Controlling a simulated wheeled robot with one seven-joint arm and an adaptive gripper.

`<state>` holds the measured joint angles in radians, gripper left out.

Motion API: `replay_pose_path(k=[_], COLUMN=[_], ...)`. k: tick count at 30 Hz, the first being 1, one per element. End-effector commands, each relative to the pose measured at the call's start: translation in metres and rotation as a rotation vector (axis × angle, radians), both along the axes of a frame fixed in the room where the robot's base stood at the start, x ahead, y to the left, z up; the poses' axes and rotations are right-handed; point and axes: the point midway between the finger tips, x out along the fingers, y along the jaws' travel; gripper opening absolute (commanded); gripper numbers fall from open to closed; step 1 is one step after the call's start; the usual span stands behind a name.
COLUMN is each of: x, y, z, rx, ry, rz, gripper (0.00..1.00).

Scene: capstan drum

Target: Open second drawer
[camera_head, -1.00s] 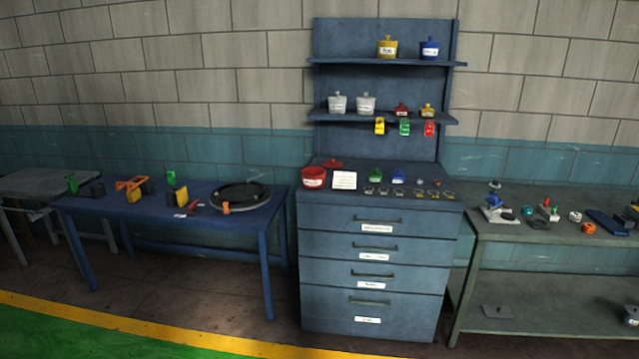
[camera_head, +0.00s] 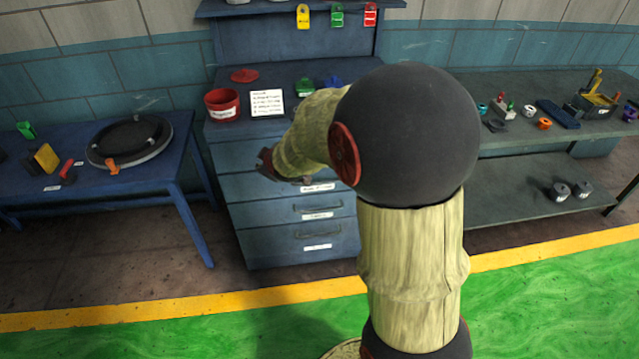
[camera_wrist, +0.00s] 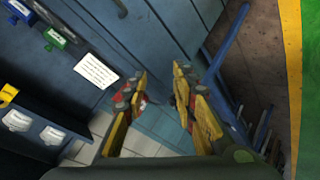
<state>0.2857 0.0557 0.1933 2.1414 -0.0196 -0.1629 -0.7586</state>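The blue cabinet (camera_head: 250,240) has a stack of drawers with bar handles and white labels. The second drawer (camera_head: 245,186) appears closed, its label (camera_head: 317,187) partly visible. My forearm hides its right part, and its handle is mostly hidden. My gripper (camera_head: 268,163) is in front of the upper drawers, left of the handles; contact cannot be told. In the wrist view my gripper (camera_wrist: 160,82) shows two yellow-padded fingers apart, with nothing between them.
A red pot (camera_head: 222,104) and a white card (camera_head: 267,103) stand on the cabinet top. A blue table (camera_head: 165,165) is close on the left, a grey-green bench (camera_head: 530,148) on the right. Green floor (camera_head: 560,300) in front is clear.

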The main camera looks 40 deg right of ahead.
Motion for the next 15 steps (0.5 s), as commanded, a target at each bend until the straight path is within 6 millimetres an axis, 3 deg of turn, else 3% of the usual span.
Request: replay_pose_path(k=[1,6,10,15], x=[0.013,0.047,0.059,0.056], y=[-0.019,-0.075,-0.116,-0.165], z=[-0.022,-0.077,-0.125,-0.192], rx=[-0.040,-0.204,-0.334,-0.513], ry=[-0.004,-0.050,-0.074,-0.093], rz=[0.008,0.046,0.066,0.082], gripper=[0.28,0.28,0.28,0.28])
